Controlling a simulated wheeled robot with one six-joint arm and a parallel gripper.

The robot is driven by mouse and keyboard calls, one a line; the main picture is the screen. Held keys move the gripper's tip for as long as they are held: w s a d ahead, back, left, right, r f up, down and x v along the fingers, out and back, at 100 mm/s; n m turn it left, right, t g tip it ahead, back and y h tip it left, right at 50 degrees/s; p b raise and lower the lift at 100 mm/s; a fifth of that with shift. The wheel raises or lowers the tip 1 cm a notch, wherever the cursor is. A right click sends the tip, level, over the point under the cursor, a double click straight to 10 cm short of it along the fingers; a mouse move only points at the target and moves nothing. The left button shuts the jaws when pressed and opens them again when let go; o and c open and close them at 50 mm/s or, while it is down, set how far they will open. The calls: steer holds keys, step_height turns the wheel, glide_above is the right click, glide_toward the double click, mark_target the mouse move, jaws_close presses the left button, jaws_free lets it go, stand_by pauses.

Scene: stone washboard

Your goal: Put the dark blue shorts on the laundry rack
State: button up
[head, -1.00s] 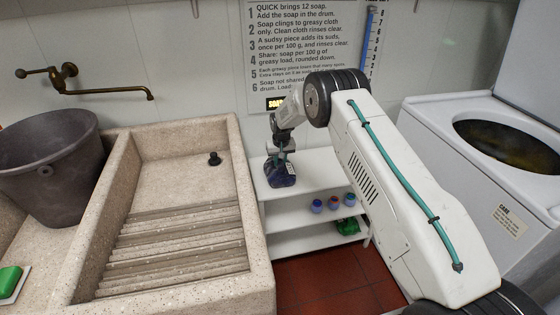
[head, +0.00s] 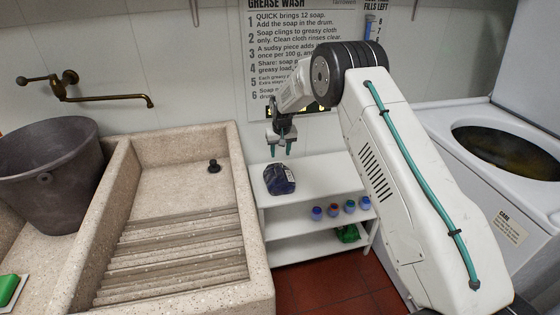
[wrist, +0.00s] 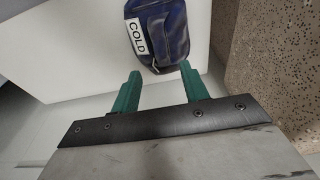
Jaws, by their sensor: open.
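The dark blue shorts (head: 279,179) lie bundled on the top shelf of the white laundry rack (head: 318,172). They have a white tag reading "COLD", which shows in the wrist view on the shorts (wrist: 171,35). My gripper (head: 281,152) is open and empty above the shorts, with a visible gap between them. In the wrist view my gripper's green fingertips (wrist: 160,77) are spread apart, with the shorts beyond them. The wrist view also shows the white shelf top (wrist: 85,40).
A stone washboard sink (head: 180,255) stands left of the rack, with a dark bucket (head: 50,175) beside it. Several small jars (head: 333,210) and a green cloth (head: 347,233) sit on the lower shelves. A white washer (head: 480,190) is at right.

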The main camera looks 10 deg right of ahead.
steer(key=s+d+r, duration=0.1)
steer(key=s+r, duration=1)
steer(key=r, duration=0.4)
steer(key=s+d+r, duration=0.2)
steer(key=s+r, duration=1)
steer(key=r, duration=0.2)
steer(key=s+r, duration=0.3)
steer(key=s, duration=0.6)
steer(key=s+r, duration=0.3)
steer(key=s, duration=0.5)
steer(key=s+f, duration=0.2)
steer(key=s, duration=0.8)
steer(key=s+d+f, duration=0.1)
steer(key=s+f, duration=0.1)
steer(key=s, duration=0.7)
steer(key=shift+s+d+g, duration=0.15)
steer(key=shift+s+g, duration=0.15)
steer(key=shift+s, duration=0.05)
steer(key=shift+c, duration=0.4)
